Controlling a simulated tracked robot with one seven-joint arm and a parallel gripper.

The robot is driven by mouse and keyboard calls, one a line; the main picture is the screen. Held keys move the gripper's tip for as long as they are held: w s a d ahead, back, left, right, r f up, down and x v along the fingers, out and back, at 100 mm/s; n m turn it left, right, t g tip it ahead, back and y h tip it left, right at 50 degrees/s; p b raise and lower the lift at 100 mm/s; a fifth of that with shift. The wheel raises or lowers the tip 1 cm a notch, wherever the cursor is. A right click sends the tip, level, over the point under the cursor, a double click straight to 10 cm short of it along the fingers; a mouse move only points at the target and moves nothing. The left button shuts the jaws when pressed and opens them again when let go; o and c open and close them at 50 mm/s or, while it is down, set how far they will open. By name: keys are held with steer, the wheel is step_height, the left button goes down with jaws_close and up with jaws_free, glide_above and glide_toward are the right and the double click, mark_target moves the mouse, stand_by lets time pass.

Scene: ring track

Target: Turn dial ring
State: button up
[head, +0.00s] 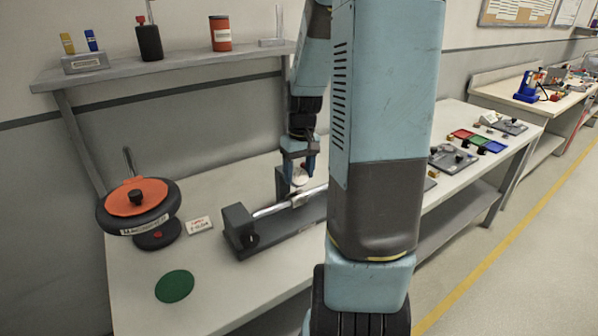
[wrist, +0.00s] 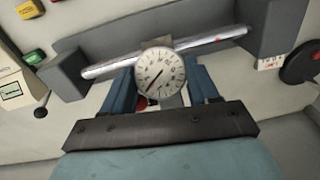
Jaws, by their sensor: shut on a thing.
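A round white dial (wrist: 160,77) with black marks and a dark pointer faces the camera in the wrist view. It sits at a bright metal bar (wrist: 105,68) held between the dark grey end blocks of a fixture (wrist: 62,75). In the head view, the dial (head: 300,177) shows small beside my arm, and the bar (head: 268,210) runs over the fixture base (head: 240,233). My gripper (wrist: 161,90) has its blue fingers on both sides of the dial, shut on its ring. The finger contact itself is partly hidden. In the head view, my gripper (head: 300,165) points down over the bar.
An orange-topped round device (head: 138,200), a small card (head: 200,226) and a green disc (head: 174,286) lie left of the fixture. A shelf (head: 165,65) with containers hangs behind. A ball-ended lever (wrist: 40,112) shows near the left end block. My arm hides the table's middle.

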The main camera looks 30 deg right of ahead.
mark_target(303, 174)
steer(key=c, duration=0.4)
steer(key=o, duration=1)
steer(key=shift+o, duration=0.2)
step_height(303, 174, up, 14)
steer(key=d, duration=0.1)
steer(key=shift+d+f, duration=0.15)
stand_by(0.4)
